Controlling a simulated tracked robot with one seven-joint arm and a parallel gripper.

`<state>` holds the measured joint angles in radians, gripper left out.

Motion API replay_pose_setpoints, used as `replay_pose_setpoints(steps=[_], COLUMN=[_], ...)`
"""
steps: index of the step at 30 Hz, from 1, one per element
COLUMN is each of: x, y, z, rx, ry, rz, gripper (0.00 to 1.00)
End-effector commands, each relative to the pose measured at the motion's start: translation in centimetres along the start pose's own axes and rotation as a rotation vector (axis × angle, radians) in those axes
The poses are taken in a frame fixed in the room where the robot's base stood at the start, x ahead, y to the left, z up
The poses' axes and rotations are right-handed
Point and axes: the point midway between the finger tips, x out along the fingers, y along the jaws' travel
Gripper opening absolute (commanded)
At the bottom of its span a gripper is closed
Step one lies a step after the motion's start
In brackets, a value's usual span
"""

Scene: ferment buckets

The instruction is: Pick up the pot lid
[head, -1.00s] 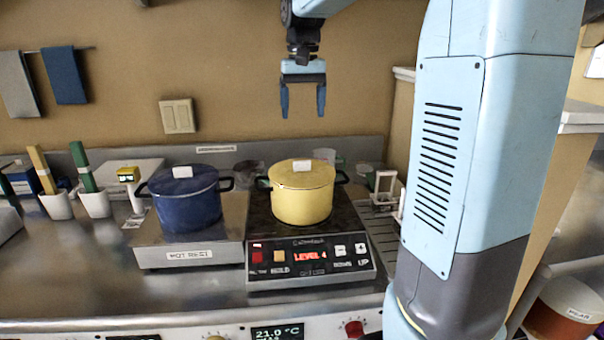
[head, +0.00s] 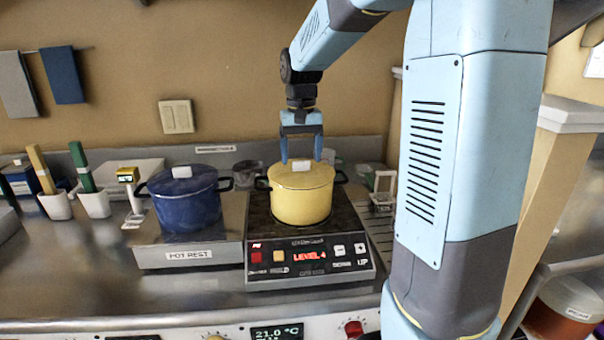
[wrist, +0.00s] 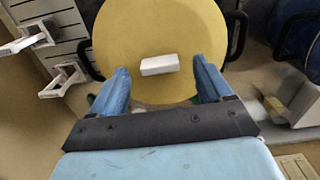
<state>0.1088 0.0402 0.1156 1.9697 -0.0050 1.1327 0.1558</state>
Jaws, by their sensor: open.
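A yellow pot (head: 301,205) stands on the black induction hob (head: 345,218), with its yellow lid (head: 318,178) on top. The lid has a white block-shaped handle (head: 302,165). A blue pot (head: 187,208) with a blue lid (head: 200,179) and a white handle stands on the plate to the left. My gripper (head: 302,160) points down over the yellow lid, its blue fingers apart either side of the white handle. In the wrist view the handle (wrist: 159,65) lies a little beyond the gap between the open fingertips (wrist: 160,66). Nothing is held.
The pot rest plate (head: 188,257) carries the blue pot. A yellow-topped stand (head: 129,176) and white holders (head: 93,204) with coloured handles are at the left. A white rack (head: 383,184) stands right of the hob. Bare steel counter (head: 85,265) lies at front left.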

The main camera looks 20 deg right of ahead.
Motion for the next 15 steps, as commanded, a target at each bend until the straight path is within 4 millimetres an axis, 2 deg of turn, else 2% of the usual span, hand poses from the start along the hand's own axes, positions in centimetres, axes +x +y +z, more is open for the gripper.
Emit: replay_pose_setpoints(steps=[6, 13, 15], x=[2.0, 2.1, 2.1], y=[0.0, 0.0, 0.0], z=[0.0, 0.0, 0.0], rx=[0.000, 0.000, 0.000], ry=[0.000, 0.000, 0.001], rz=[0.000, 0.000, 0.000], gripper=[0.79, 0.79, 0.74])
